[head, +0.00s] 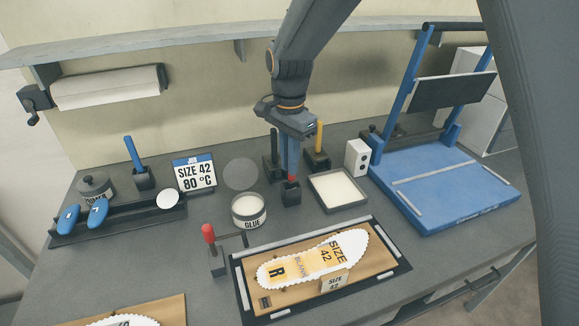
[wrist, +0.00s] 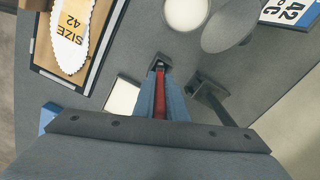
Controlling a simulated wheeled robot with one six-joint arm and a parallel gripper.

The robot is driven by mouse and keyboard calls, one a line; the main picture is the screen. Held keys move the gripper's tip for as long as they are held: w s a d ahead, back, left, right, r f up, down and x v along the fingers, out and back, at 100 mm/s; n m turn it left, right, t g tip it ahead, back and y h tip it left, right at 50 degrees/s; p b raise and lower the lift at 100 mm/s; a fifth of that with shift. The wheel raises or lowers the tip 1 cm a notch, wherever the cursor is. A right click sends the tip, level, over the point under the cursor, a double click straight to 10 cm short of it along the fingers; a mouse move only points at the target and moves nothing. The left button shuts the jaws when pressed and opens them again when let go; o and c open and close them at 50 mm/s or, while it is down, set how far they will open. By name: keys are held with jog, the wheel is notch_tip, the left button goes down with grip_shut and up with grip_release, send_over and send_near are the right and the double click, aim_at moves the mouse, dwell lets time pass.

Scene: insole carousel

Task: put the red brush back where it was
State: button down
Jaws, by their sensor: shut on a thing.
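The red brush (wrist: 160,95) is upright between the blue fingers of my gripper (wrist: 161,100), which is shut on it. In the head view only a short red part (head: 291,178) shows below the fingers of my gripper (head: 290,160). A dark square holder (head: 291,194) is directly under the brush; it also shows at the brush's far end in the wrist view (wrist: 162,62). The brush's lower end is hidden at the holder's mouth, so I cannot tell how deep it sits.
A dark post in a holder (head: 271,164) and a yellow-handled brush (head: 319,138) stand close behind. The glue jar (head: 249,212) is left, a shallow tray (head: 337,190) right. A red-knobbed clamp (head: 208,234) and the insole board (head: 390,262) are in front.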

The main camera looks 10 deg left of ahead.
jog(key=shift+f, duration=1.05)
jog(key=shift+f, duration=0.15)
jog(key=c, duration=1.8)
grip_release()
notch_tip(320, 180, up, 12)
jog(key=b, duration=0.3)
jog(key=s+d+f+n, duration=0.2)
jog(key=d+f, duration=0.2)
jog(key=d, duration=0.6)
jog(key=s+d+f+n, duration=0.15)
jog(key=d+f, duration=0.25)
jog(key=d, duration=0.6)
jog(key=s+d+f+n+t, duration=0.1)
jog(key=s+d+f+n, duration=0.2)
jog(key=s+d, duration=0.9)
notch_tip(320, 180, down, 3)
jog(key=shift+d+n, duration=0.35)
jog(key=shift+d, duration=0.05)
